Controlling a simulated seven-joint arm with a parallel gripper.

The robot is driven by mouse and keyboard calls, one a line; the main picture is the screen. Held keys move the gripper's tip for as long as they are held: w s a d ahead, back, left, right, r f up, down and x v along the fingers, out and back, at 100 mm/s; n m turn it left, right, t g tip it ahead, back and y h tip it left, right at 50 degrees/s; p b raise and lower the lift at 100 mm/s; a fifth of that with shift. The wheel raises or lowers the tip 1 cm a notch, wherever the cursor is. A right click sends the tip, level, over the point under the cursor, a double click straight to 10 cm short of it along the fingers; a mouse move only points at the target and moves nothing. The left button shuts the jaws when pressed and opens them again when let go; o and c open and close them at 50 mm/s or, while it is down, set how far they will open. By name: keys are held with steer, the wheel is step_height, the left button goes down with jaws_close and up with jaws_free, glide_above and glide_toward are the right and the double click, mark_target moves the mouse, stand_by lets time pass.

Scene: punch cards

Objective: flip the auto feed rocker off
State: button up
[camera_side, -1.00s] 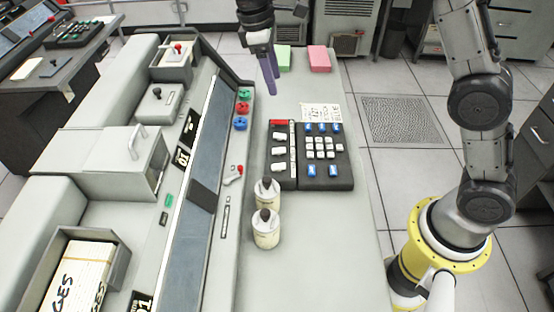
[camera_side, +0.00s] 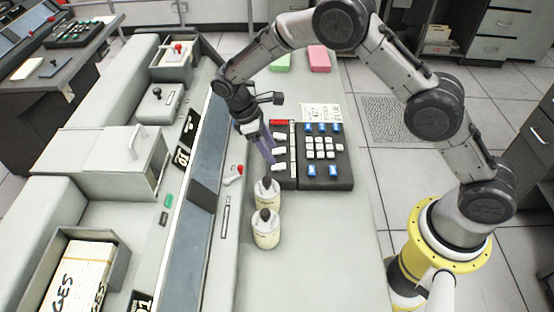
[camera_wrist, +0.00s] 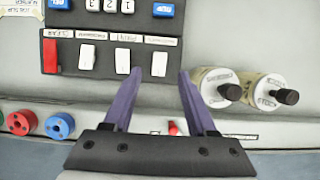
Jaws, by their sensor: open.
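The dark control panel (camera_side: 324,170) lies on the light counter. Its left strip carries a red rocker (camera_side: 280,122) and a row of white rockers. In the wrist view the red rocker (camera_wrist: 50,56) is at left, followed by the first (camera_wrist: 86,56), middle (camera_wrist: 122,60) and last white rocker (camera_wrist: 159,64). My gripper (camera_side: 271,158) is open and empty at the panel's left edge. In the wrist view its purple fingers (camera_wrist: 161,74) stand either side of the last white rocker's line; contact cannot be told.
Two cream bottles with dark tops (camera_side: 266,232) stand just in front of the panel. A small red lever (camera_side: 235,173) and coloured knobs (camera_wrist: 61,125) sit on the console beside it. Green (camera_side: 281,62) and pink blocks (camera_side: 318,58) lie behind. The counter's front is clear.

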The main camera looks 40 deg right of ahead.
mark_target(280, 166)
steer(key=shift+x, duration=2.6)
jaws_close()
